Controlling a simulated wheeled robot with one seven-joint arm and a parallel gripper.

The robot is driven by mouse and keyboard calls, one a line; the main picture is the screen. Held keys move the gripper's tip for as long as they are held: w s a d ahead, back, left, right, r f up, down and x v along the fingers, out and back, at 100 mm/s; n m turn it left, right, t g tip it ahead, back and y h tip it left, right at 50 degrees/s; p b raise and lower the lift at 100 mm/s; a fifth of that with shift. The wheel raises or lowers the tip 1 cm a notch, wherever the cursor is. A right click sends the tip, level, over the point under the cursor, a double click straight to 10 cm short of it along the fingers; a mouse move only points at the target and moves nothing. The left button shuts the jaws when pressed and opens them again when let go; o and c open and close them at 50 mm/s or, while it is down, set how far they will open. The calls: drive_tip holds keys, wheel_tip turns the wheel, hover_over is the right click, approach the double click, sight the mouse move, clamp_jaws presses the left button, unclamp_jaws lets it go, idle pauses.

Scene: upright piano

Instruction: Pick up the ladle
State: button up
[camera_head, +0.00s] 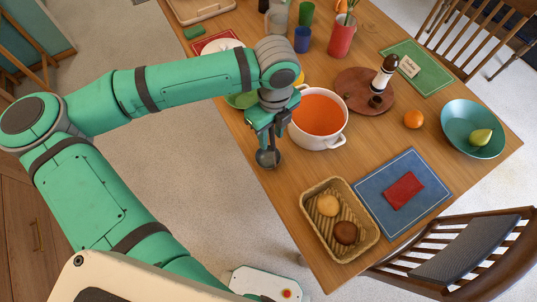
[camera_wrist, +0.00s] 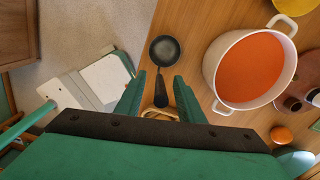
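The ladle has a dark round bowl (camera_head: 268,157) and a thin handle. It is close to the left edge of the wooden table, left of the white pot. In the wrist view the ladle (camera_wrist: 165,50) points its bowl away from me, with its black grip end toward me. My gripper (camera_head: 266,131) is at the ladle's handle end, pointing down. In the wrist view the gripper's two green fingers (camera_wrist: 160,88) are apart on either side of the handle, with gaps visible. Whether the ladle touches the table cannot be told.
The white pot (camera_head: 296,133) of orange soup stands close on the right. A wicker basket (camera_head: 311,220) with two rolls and a blue placemat (camera_head: 376,201) are nearer the front. A brown round board (camera_head: 352,78) lies behind the pot. Bare floor lies left of the table.

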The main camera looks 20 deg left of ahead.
clamp_jaws()
drive_tip(key=shift+r, duration=0.15)
